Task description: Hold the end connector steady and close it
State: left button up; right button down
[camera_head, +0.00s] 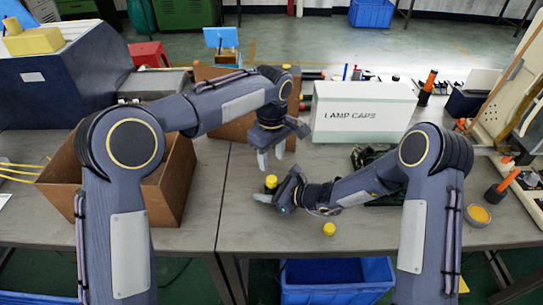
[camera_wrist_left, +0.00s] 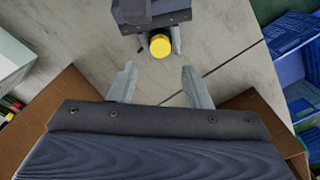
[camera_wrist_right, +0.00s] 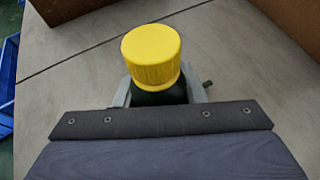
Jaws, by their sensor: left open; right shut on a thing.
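The end connector, a dark body with a ribbed yellow cap on top (camera_wrist_right: 151,56), stands upright in the right wrist view. Its cap also shows in the head view (camera_head: 271,181) and from above in the left wrist view (camera_wrist_left: 160,45). My right gripper (camera_head: 268,196) is shut on the dark body (camera_wrist_right: 160,97), just below the cap. My left gripper (camera_head: 272,160) points down above the connector, open and empty. In the left wrist view its fingers (camera_wrist_left: 157,80) are apart, with the capped connector beyond them and not between them.
A small yellow piece (camera_head: 329,229) lies on the grey table near its front edge. A white "LAMP CAPS" box (camera_head: 363,113) stands behind my right arm. A brown open box (camera_head: 170,190) stands at the left. Blue crates (camera_head: 337,282) are below the table.

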aim_at(271, 179)
pick_arm(q)
jog(key=shift+f, duration=3.95)
jog(key=shift+c, duration=0.4)
grip_shut()
jog(key=m, duration=0.3)
jog(key=shift+o, duration=0.9)
grip_release()
